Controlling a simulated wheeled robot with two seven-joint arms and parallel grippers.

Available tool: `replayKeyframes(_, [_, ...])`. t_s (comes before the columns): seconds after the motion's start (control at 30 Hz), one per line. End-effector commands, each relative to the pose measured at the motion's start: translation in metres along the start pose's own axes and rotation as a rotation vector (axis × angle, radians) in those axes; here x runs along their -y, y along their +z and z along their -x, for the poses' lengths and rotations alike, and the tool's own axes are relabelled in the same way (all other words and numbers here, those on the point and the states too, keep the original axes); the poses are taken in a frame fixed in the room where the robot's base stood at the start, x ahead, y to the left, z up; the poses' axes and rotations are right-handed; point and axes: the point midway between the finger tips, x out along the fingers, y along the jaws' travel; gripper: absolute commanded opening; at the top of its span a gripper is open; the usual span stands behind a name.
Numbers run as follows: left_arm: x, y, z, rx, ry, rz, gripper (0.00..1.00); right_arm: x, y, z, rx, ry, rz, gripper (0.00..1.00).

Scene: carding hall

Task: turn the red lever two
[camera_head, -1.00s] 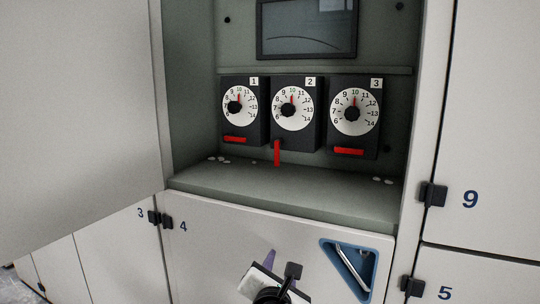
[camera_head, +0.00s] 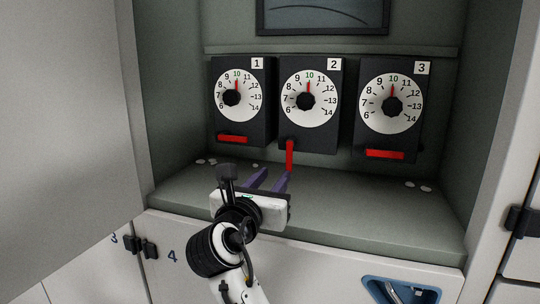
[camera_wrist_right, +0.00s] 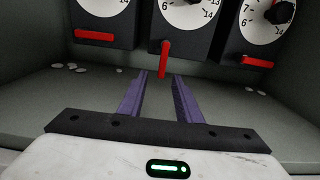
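The red lever two (camera_head: 289,155) hangs down, near vertical, below the black dial box marked 2 (camera_head: 310,140). It also shows in the right wrist view (camera_wrist_right: 165,60), just beyond the fingertips. My right gripper (camera_head: 271,178) is open and empty, its purple fingers pointing towards the lever from in front and below. In the right wrist view the fingers (camera_wrist_right: 160,76) stand apart with the lever's lower end seen above the gap; they do not appear to touch it. My left gripper is out of view.
Red levers one (camera_head: 233,139) and three (camera_head: 384,154) lie horizontal under their boxes. The grey shelf (camera_head: 350,205) below is mostly bare, with small pale pieces (camera_head: 417,186) near the back. A cabinet door (camera_head: 65,120) stands open at left.

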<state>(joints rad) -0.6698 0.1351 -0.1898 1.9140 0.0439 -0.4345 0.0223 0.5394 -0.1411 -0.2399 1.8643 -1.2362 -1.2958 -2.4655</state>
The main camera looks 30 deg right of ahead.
Motion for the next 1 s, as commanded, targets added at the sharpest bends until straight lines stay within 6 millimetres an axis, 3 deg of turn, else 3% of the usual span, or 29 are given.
replayKeyframes(0.33, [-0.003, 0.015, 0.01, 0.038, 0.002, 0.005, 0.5, 0.001, 0.002, -0.053, 0.002, -0.004, 0.003, 0.31])
replayKeyframes(0.6, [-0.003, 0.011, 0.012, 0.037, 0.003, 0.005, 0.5, 0.001, 0.001, -0.093, 0.001, -0.002, 0.002, 0.31])
replayKeyframes(1.0, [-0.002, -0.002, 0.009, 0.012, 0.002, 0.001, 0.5, 0.001, 0.0, -0.102, 0.001, -0.001, 0.0, 0.31])
